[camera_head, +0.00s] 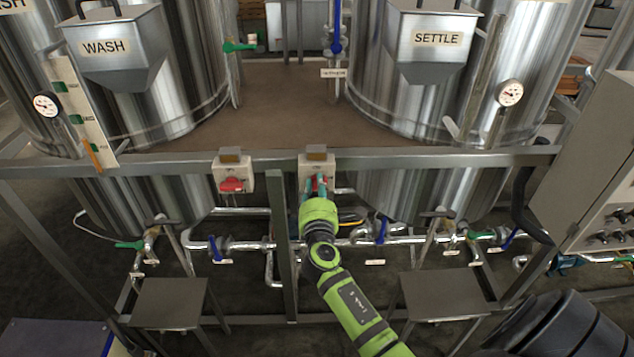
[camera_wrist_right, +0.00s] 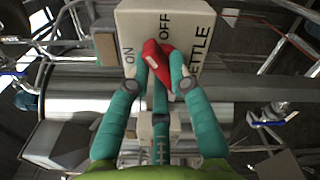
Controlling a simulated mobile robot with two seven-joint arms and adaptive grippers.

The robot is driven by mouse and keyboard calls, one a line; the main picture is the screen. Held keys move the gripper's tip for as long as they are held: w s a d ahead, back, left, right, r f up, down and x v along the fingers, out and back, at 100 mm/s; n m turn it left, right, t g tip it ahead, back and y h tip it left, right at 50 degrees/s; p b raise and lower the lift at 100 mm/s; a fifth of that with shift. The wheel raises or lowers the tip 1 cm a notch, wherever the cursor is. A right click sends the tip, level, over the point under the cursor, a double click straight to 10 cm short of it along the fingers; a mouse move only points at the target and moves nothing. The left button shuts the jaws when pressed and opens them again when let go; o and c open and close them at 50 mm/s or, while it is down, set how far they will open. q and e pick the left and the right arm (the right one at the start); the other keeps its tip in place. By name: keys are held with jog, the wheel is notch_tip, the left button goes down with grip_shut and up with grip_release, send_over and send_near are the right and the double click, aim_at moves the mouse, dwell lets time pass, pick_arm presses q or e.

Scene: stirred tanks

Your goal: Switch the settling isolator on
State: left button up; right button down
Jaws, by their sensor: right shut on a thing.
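The settling isolator is a pale box (camera_head: 316,160) on the rail between the two tanks. In the wrist view its face (camera_wrist_right: 200,30) carries the words ON, OFF and SETTLE, turned sideways. Its red handle (camera_wrist_right: 155,56) sits slanted between the teal fingers of my right gripper (camera_wrist_right: 158,78), which is shut on it. The fingers hide part of the handle, and I cannot tell which mark it points at. In the head view my right gripper (camera_head: 319,186) reaches up to the box from below and covers most of its front. My left gripper is out of view.
A similar isolator box (camera_head: 232,171) with a red handle hangs left on the same rail (camera_head: 420,158). Pipes with blue and green valve handles run below. Two small grey platforms (camera_head: 168,303) (camera_head: 440,296) stand in front. A grey cabinet (camera_head: 597,150) is at the right.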

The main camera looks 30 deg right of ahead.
jog(key=n+p, duration=0.3)
jog(key=n, duration=0.3)
jog(key=shift+a, duration=0.1)
jog(key=n+p, duration=0.2)
jog(key=n, duration=0.2)
jog(key=shift+f, duration=0.15)
jog(key=shift+n+p, duration=0.35)
jog(key=shift+n, duration=0.15)
jog(key=shift+f, duration=0.15)
jog(key=c, duration=1.1)
grip_release()
jog(key=v, duration=1.2)
jog(key=shift+s, duration=0.1)
